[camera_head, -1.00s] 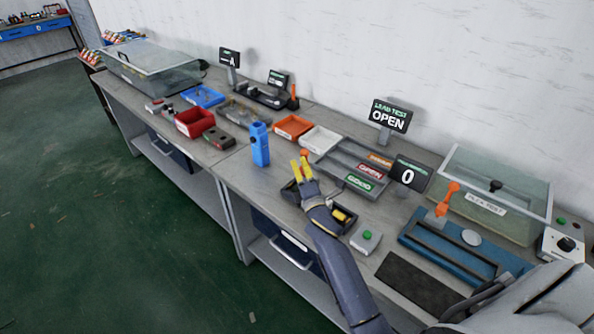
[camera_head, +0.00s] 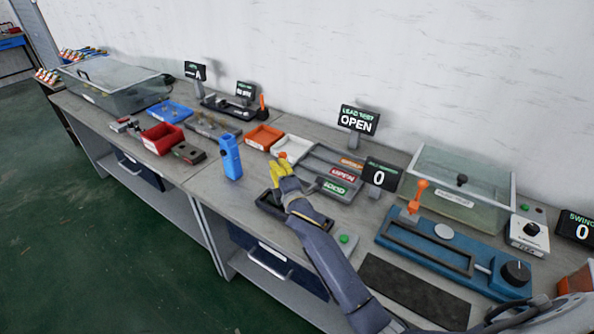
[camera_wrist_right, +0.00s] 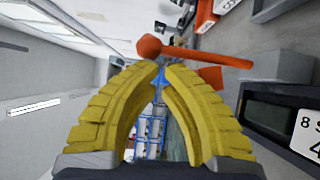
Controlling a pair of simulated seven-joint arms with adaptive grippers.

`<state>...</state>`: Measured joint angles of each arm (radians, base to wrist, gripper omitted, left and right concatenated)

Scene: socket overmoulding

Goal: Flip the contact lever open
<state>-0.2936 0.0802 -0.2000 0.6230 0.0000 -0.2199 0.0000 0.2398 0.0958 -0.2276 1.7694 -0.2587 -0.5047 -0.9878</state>
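The contact lever is orange with a round knob, in the head view (camera_head: 283,155) just beyond my right fingertips. In the right wrist view its lever arm (camera_wrist_right: 210,57) runs sideways across the picture, just past the fingertips. My right gripper (camera_head: 281,166) has yellow fingers, and in the wrist view (camera_wrist_right: 164,68) their tips are brought together with nothing seen held between them. Whether the tips touch the lever, I cannot tell. A dark fixture (camera_head: 266,206) lies under my right gripper, and the gripper and forearm hide much of it. My left gripper is out of view.
A LEAD TEST display (camera_head: 358,120) reads OPEN. A sorting tray (camera_head: 318,152) lies behind the gripper. A blue upright holder (camera_head: 231,157) stands to the left. A green button box (camera_head: 344,240) and a blue fixture (camera_head: 450,255) with another orange lever (camera_head: 417,194) are to the right.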

